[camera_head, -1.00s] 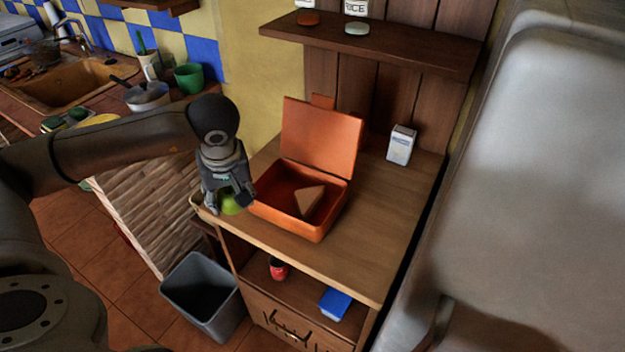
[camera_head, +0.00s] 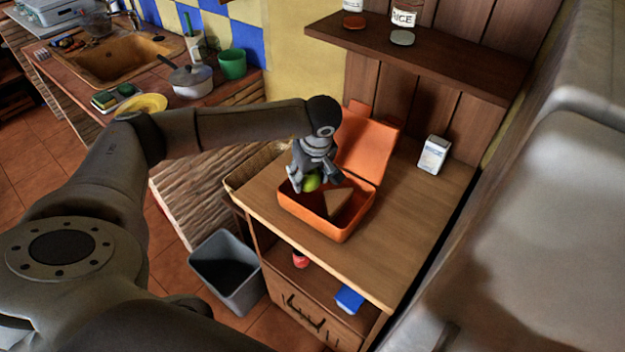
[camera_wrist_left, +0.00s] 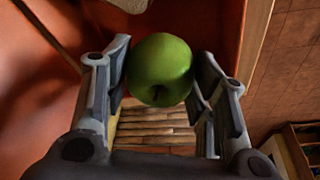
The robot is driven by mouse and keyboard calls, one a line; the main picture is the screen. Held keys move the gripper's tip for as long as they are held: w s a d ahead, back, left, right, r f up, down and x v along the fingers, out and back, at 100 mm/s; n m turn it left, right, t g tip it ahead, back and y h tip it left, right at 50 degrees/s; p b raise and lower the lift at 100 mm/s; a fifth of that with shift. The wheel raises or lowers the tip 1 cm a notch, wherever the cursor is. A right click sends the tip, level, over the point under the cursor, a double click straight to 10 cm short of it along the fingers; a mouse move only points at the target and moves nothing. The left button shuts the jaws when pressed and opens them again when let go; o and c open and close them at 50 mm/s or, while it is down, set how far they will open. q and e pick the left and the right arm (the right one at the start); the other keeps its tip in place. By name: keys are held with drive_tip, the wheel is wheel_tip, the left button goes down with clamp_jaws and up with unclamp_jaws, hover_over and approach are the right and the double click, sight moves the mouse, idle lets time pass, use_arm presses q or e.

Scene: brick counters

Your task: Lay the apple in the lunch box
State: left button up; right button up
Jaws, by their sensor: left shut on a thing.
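The green apple (camera_head: 312,183) is between the fingers of my left gripper (camera_head: 304,184), at the left side of the open orange lunch box (camera_head: 341,236). In the left wrist view the apple (camera_wrist_left: 160,70) sits between both fingers of the shut gripper (camera_wrist_left: 160,85), with orange box walls around it. Whether the apple touches the box floor cannot be told. The box lid (camera_head: 366,146) stands up at the back. A brown triangular sandwich (camera_head: 338,201) lies in the box, right of the apple. My right gripper is not in view.
The box stands on a wooden counter (camera_head: 400,235). A white carton (camera_head: 433,155) stands at its back right, below a shelf (camera_head: 420,55) with jars. A grey bin (camera_head: 228,270) is on the floor. The counter right of the box is clear.

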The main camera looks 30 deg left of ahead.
sight(312, 185)
use_arm(q)
drive_tip(key=shift+w+d+f, duration=0.25)
drive_tip(key=shift+w+f, duration=0.1)
drive_tip(key=shift+f, duration=0.25)
wheel_tip(312, 185, down, 2)
drive_tip(key=shift+f+p, duration=0.1)
drive_tip(key=shift+p, duration=0.85)
drive_tip(key=shift+f, duration=0.45)
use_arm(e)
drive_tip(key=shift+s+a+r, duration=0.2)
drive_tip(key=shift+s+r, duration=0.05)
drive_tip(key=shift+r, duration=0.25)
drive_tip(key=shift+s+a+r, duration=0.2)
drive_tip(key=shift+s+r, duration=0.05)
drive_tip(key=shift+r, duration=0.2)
use_arm(q)
drive_tip(key=shift+f, duration=0.15)
drive_tip(key=o, duration=1.1)
drive_tip(key=shift+c, duration=0.2)
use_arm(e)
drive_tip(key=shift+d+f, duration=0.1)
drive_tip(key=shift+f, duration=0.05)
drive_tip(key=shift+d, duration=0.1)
